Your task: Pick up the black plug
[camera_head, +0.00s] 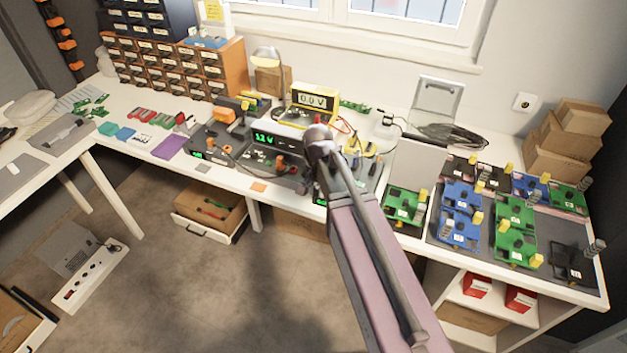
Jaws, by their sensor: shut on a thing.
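My arm reaches from the bottom right up to the workbench (228,172), and its grey wrist joint is over the middle of the bench in front of the power supply. My gripper is hidden behind my arm and wrist, so its fingers do not show. I cannot make out a black plug; it may be hidden behind my arm. A coil of black cable (452,136) lies at the back of the bench, right of my wrist.
A yellow meter (314,99) and a lamp (267,57) stand behind my wrist. Green circuit boards (515,215) and blue ones (461,196) cover the right end. Cartons (566,140) are stacked at the back right.

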